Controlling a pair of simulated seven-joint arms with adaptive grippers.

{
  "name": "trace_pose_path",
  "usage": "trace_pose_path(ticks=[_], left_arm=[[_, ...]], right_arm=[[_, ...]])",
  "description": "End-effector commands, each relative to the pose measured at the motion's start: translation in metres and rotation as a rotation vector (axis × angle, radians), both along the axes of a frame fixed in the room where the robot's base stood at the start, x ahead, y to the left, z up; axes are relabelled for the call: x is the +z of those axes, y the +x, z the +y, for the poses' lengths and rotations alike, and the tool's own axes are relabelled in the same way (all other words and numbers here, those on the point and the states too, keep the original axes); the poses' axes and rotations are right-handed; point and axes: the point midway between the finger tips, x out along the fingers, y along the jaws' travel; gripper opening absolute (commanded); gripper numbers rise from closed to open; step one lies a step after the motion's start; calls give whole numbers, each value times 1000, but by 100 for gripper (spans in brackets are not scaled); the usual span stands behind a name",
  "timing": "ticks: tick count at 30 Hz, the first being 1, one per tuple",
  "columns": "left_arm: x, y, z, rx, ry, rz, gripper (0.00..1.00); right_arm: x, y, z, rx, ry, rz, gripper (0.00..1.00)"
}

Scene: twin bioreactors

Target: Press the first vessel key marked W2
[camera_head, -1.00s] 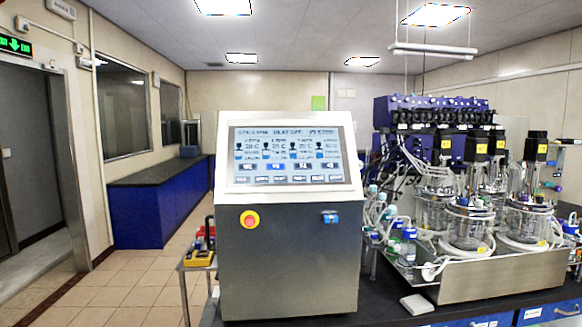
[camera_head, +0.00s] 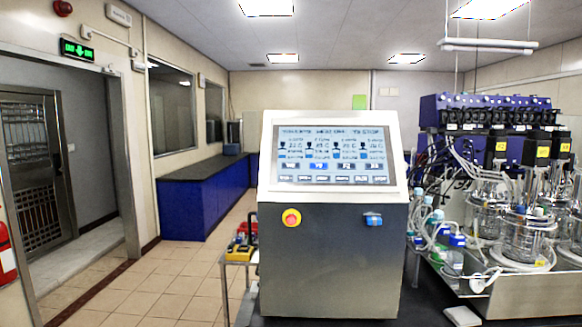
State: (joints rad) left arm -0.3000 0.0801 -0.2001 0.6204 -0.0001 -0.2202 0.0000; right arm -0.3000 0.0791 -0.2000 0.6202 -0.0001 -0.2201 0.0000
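The control console (camera_head: 330,255) stands on the dark bench in the middle of the view, with a white bezel and a dark grey body. Its tilted screen (camera_head: 333,152) shows several vessel columns with a row of keys under them. One key (camera_head: 319,166) in the second column is a brighter blue than the others. The key lettering is too blurred to read, so I cannot tell which is marked W2. Neither gripper is in view.
Glass vessels (camera_head: 525,235) with black motor tops stand in a steel tray (camera_head: 530,295) at the right, with tubing beside the console. A small cart with yellow and red items (camera_head: 240,250) is left of it. Open tiled floor (camera_head: 185,275) lies at the left.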

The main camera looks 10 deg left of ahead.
Motion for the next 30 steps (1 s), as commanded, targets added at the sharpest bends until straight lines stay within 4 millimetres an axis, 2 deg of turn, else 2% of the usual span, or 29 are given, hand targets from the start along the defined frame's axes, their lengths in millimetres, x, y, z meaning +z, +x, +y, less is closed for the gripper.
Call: trace_pose_path(ticks=[1, 7, 8, 30], left_arm=[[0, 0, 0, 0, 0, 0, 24], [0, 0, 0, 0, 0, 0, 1], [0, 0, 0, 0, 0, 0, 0], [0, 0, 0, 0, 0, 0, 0]], right_arm=[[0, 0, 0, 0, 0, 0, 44], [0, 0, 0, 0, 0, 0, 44], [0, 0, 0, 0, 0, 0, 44], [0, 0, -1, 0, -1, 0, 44]])
